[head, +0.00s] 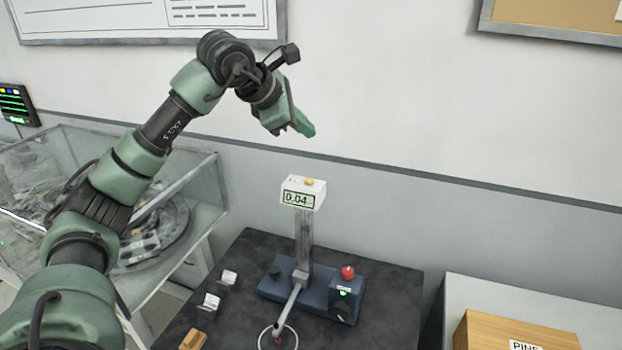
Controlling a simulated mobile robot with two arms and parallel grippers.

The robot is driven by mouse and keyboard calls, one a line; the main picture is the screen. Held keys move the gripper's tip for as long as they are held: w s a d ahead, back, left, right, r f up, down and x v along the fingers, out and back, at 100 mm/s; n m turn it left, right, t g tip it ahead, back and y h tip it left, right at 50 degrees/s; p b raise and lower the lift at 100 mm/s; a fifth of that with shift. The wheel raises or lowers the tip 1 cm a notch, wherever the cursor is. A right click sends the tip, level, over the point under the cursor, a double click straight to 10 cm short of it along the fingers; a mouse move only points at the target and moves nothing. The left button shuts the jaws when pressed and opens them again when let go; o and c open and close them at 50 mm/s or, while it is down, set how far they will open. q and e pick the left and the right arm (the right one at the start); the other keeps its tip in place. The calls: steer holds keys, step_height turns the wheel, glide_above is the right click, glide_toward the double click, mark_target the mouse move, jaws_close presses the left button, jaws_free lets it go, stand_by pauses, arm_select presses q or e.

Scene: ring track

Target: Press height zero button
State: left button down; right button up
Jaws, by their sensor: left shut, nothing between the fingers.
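A height gauge stands on the dark table. Its white display head (302,193) reads about 0.04 and carries a small yellow button (309,182) on top. The head sits on a grey column (304,238) rising from a blue base (270,284). On the base's right part are a red knob (348,272), a small green light and a dark dial. My left gripper (304,129) is shut and empty, in the air above the display head and apart from it, its green tips pointing down and right. My right gripper is out of view.
The dark table (395,310) holds small white-labelled blocks (211,301) and a wooden block (193,340) at left. A slanted arm (291,305) ends near a ring (264,340) in front. A glass case (205,190) stands left, a wooden box (505,331) right.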

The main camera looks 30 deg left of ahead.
arm_select(q)
steer(key=shift+s+f, duration=0.1)
steer(key=b, duration=0.7)
glide_above(305, 181)
step_height(305, 181, down, 8)
steer(key=shift+d+r, duration=0.1)
steer(key=shift+r, duration=0.1)
steer(key=shift+f+b, duration=0.35)
steer(key=shift+f, duration=0.15)
steer(key=shift+f, duration=0.15)
stand_by(1.1)
steer(key=shift+f+b, duration=0.3)
steer(key=shift+s+f+b, duration=0.1)
steer(key=shift+f+b, duration=0.35)
steer(key=shift+f, duration=0.1)
stand_by(0.6)
steer(key=shift+r, duration=0.1)
steer(key=shift+r+p, duration=0.9)
